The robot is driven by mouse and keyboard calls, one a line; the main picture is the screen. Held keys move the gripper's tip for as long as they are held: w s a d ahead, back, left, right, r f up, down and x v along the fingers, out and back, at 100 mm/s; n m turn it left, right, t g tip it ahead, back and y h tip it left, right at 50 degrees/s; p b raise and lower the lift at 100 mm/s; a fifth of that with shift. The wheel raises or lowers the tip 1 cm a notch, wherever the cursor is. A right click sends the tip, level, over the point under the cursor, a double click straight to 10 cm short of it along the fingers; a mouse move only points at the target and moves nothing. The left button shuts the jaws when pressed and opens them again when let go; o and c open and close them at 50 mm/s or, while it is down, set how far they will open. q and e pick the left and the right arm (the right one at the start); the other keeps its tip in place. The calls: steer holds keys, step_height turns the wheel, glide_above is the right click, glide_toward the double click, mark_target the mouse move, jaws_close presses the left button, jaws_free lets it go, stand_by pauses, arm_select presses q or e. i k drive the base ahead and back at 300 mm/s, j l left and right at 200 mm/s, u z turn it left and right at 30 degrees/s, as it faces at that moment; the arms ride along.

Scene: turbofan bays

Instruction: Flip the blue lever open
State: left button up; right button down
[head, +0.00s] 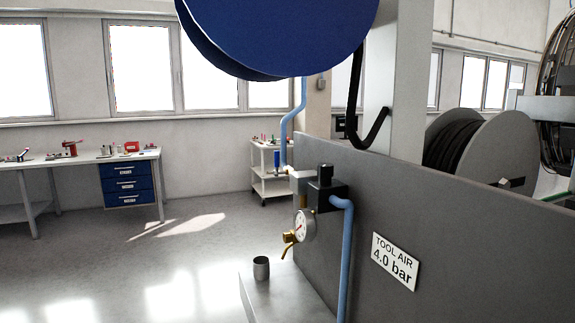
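A small dark-blue upright lever (277,159) stands at the valve fitting (284,171) left of the regulator. It points up, beside the light-blue air hose (290,125) that comes down into the fitting. The lever is small here, and its exact joint to the valve is hard to make out. The black-knobbed regulator (326,184) sits to its right, with a round gauge (305,225) and a brass outlet (289,240) below. Neither my left nor my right gripper is in view.
A grey panel (450,230) with a "TOOL AIR 4.0 bar" sign (395,262) fills the right. A metal cup (261,268) stands on a ledge (290,292) below the gauge. A large blue reel (285,30) hangs above. Open floor lies left, before a workbench (80,160).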

mark_target(277, 159)
steer(key=j+z, duration=1.45)
steer(key=j, duration=0.2)
steer(key=j+z, duration=0.3)
steer(key=j, duration=0.6)
steer(key=j+u, duration=0.2)
steer(key=j, duration=0.7)
steer(key=i+j+u, duration=0.1)
steer(key=j+u, duration=0.15)
steer(key=j, duration=0.65)
steer(key=j+u, duration=0.35)
steer(key=i+j+u, duration=0.15)
steer(key=j+u, duration=0.15)
